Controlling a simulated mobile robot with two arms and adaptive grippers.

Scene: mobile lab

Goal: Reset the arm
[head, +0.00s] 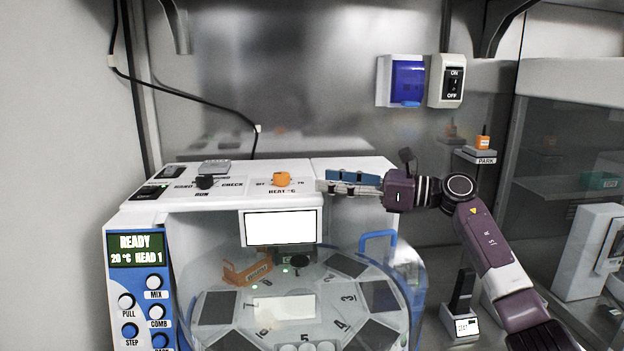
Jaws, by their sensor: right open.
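My right arm (487,238) comes in from the lower right and bends at the elbow. Its gripper (325,182) points left, level with the top of the white machine (240,181) and in front of its right part. The jaws are open, and I see nothing held between them. The orange knob (282,179) marked with a heat label is a little to the left of the fingertips; the gap in depth is hard to judge. My left gripper is out of view.
Below the gripper is a round numbered carousel (245,310) under a clear cover with a blue handle (377,235). A ledge marked PARK (484,161) bears an orange block at the right. A switch box (446,81) and blue-fronted box (408,80) hang on the back wall.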

